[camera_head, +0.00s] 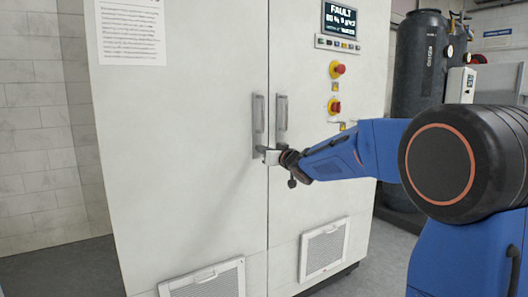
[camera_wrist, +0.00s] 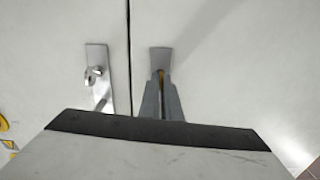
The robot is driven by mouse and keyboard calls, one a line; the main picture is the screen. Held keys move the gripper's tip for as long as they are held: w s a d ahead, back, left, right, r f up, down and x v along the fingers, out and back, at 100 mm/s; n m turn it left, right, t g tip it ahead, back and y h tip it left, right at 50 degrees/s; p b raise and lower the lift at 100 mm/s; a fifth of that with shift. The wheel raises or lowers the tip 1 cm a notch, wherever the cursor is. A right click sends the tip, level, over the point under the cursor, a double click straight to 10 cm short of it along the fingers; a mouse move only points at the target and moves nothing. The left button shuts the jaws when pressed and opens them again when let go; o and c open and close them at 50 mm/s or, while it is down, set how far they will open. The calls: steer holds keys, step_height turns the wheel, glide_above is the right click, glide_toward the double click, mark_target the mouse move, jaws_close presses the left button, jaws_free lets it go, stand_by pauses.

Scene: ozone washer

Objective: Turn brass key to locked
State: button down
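A small brass-coloured sliver, which looks like the brass key (camera_wrist: 161,75), shows between my fingertips in the wrist view, in front of a grey metal plate (camera_wrist: 160,57). My gripper (camera_wrist: 161,88) has its two fingers close together, apparently closed on the key, which they mostly hide. The key's turn angle cannot be read. In the head view my gripper (camera_head: 266,154) is at the lower end of the left door handle (camera_head: 258,117), and the key is not visible there.
The tall white cabinet (camera_head: 200,190) has a right door handle (camera_head: 281,116), red buttons (camera_head: 337,69) and a screen (camera_head: 341,20) reading FAULT. Vent grilles (camera_head: 323,250) are low on the doors. A dark tank (camera_head: 420,60) stands to the right.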

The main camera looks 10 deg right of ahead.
steer(key=shift+n, duration=0.6)
steer(key=c, duration=2)
jaws_free()
steer(key=v, duration=1.7)
steer(key=shift+s, duration=0.2)
